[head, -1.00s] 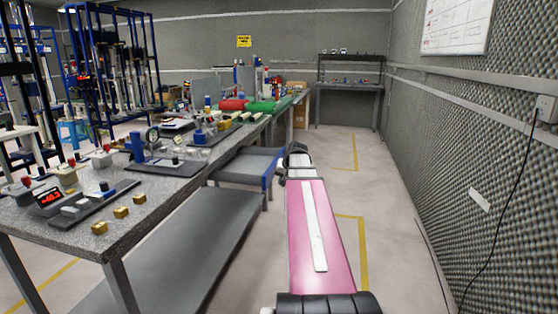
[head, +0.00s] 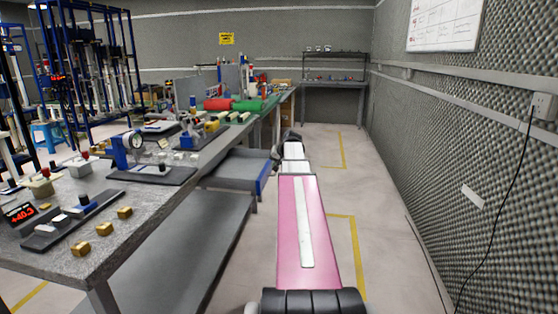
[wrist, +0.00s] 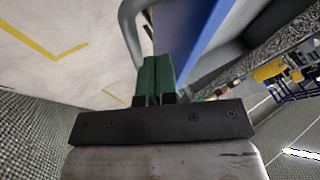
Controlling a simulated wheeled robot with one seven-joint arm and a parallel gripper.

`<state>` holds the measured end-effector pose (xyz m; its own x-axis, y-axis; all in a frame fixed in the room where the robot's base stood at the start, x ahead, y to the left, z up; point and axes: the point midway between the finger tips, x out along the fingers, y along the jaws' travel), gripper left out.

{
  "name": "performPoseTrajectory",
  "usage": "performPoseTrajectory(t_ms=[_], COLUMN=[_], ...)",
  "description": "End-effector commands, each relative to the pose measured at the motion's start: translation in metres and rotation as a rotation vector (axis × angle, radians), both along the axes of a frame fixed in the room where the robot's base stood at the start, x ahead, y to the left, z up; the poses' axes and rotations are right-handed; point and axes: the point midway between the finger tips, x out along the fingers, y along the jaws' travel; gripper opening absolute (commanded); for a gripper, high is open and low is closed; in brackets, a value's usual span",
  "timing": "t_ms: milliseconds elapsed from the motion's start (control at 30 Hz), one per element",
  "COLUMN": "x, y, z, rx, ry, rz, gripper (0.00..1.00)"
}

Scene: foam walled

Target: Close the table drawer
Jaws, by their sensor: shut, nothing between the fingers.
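The table drawer (head: 232,168) is a grey tray with a blue front (head: 264,178). It stands pulled out from the right side of the long grey table (head: 75,249). In the wrist view the blue front (wrist: 190,38) rises just right of the fingertips, with a curved grey handle (wrist: 131,35) to their left. My gripper (wrist: 155,62) has green fingers pressed together with nothing between them. The tips are close to the front and handle; I cannot tell whether they touch. In the head view my pink arm reaches forward to the drawer's right, and the fingers cannot be made out.
Gauges, small brass blocks (head: 124,212) and other devices stand on the tabletop. A lower shelf (head: 190,250) runs beneath it. A textured foam wall (head: 470,190) with a hanging cable lies to the right. The floor aisle (head: 375,200) between arm and wall is clear.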

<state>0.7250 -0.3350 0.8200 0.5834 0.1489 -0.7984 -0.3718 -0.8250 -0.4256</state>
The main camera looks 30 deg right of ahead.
Motion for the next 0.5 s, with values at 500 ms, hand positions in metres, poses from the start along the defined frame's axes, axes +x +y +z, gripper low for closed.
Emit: performPoseTrajectory(t_ms=[500], x=[0.0099], y=[0.0025], z=[-0.0137], rx=[0.0], ry=[0.0], rz=[0.0], gripper=[0.0])
